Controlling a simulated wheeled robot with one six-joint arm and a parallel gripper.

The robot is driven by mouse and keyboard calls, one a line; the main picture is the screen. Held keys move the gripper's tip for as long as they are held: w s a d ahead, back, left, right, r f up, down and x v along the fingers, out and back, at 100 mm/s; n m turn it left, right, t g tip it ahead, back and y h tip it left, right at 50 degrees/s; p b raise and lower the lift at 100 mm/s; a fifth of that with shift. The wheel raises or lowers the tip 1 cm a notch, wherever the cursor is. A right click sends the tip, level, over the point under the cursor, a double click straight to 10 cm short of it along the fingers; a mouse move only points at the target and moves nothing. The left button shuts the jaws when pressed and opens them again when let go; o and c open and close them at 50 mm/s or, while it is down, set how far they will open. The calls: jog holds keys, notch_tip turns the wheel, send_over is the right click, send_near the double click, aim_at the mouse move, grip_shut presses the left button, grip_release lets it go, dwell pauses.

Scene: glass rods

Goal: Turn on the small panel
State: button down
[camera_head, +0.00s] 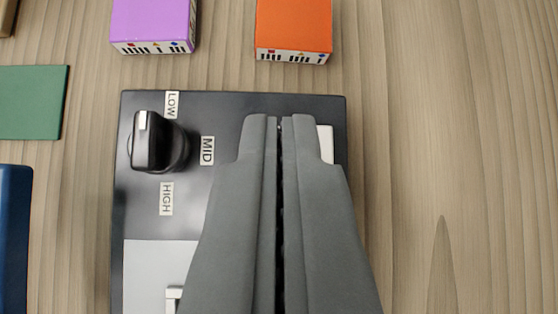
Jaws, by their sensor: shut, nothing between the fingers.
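The small panel (226,103) is a dark box with a grey lower part, lying on the wooden table. A black knob (151,142) with a white mark sits at its upper left, with LOW, MID and HIGH labels around it. A white piece (326,144), perhaps a switch, shows at the panel's upper right, partly hidden behind my gripper. Another small white part (173,298) shows at the lower edge. My gripper (279,120) is shut and empty over the panel's right half, its tips just left of the white piece. I cannot tell whether it touches the panel.
A purple box (150,22) and an orange box (293,27) stand beyond the panel. A green flat piece (31,102) and a dark blue object (14,238) lie to the left. The wooden table (450,130) is clear on the right.

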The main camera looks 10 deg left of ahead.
jog(key=v, duration=0.9)
jog(key=shift+s, duration=0.2)
jog(key=shift+a, duration=0.1)
jog(key=shift+w+d+r+t, duration=0.15)
jog(key=shift+w+d+t, duration=0.2)
jog(key=shift+d, duration=0.3)
jog(key=x, duration=0.9)
jog(key=shift+w+a+f, duration=0.1)
jog(key=shift+w+f, duration=0.05)
jog(key=shift+f, duration=0.25)
jog(key=shift+w+f, duration=0.25)
jog(key=shift+f, duration=0.9)
jog(key=shift+w+f, duration=0.15)
jog(key=shift+f, duration=0.8)
